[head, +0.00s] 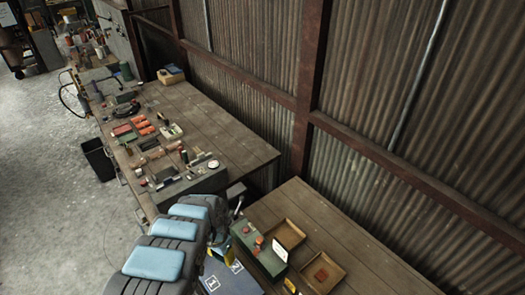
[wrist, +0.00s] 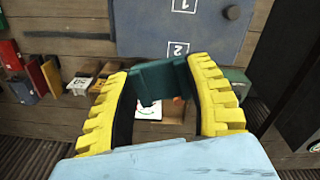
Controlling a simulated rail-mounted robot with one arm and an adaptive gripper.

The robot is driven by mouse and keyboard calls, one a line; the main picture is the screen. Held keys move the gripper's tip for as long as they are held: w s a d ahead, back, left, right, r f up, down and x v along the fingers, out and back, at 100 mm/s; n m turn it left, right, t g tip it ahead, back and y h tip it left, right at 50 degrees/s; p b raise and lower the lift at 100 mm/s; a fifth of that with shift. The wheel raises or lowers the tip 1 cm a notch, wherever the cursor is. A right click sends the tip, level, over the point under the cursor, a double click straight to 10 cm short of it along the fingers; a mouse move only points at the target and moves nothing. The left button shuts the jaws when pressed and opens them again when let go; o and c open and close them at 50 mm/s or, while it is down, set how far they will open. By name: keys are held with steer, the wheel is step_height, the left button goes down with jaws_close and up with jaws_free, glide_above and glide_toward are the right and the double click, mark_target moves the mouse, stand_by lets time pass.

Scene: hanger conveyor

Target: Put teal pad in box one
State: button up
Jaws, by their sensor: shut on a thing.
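My gripper (wrist: 172,75) has two yellow ribbed fingers and is shut on a dark teal pad (wrist: 160,82), which spans the gap between the fingertips. In the head view my gripper is mostly hidden behind my arm; a bit of yellow shows beside it. A grey-blue panel (wrist: 205,28) with white labels "1" and "2" lies beyond the fingertips in the wrist view. Two shallow wooden trays stand on the near table in the head view, one farther back (head: 301,228) and one nearer (head: 341,270).
A green case (head: 248,240) with small reddish items stands beside the trays. A blue item (head: 235,283) with a white mark is near my arm. The far workbench (head: 225,135) is cluttered with tools. The near table's right side is clear, against a corrugated wall.

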steer(key=w+d+r+n, duration=0.2)
steer(key=w+d+r, duration=0.1)
steer(key=r, duration=0.6)
steer(key=w+d+r+n, duration=0.2)
steer(key=w+d+r, duration=0.1)
steer(key=d+r, duration=0.3)
steer(key=w+d+r+n, duration=0.2)
steer(key=w+d+r, duration=0.1)
steer(key=r, duration=0.8)
steer(key=shift+w+d+r, duration=0.3)
steer(key=shift+d+r, duration=0.05)
steer(key=shift+d, duration=0.55)
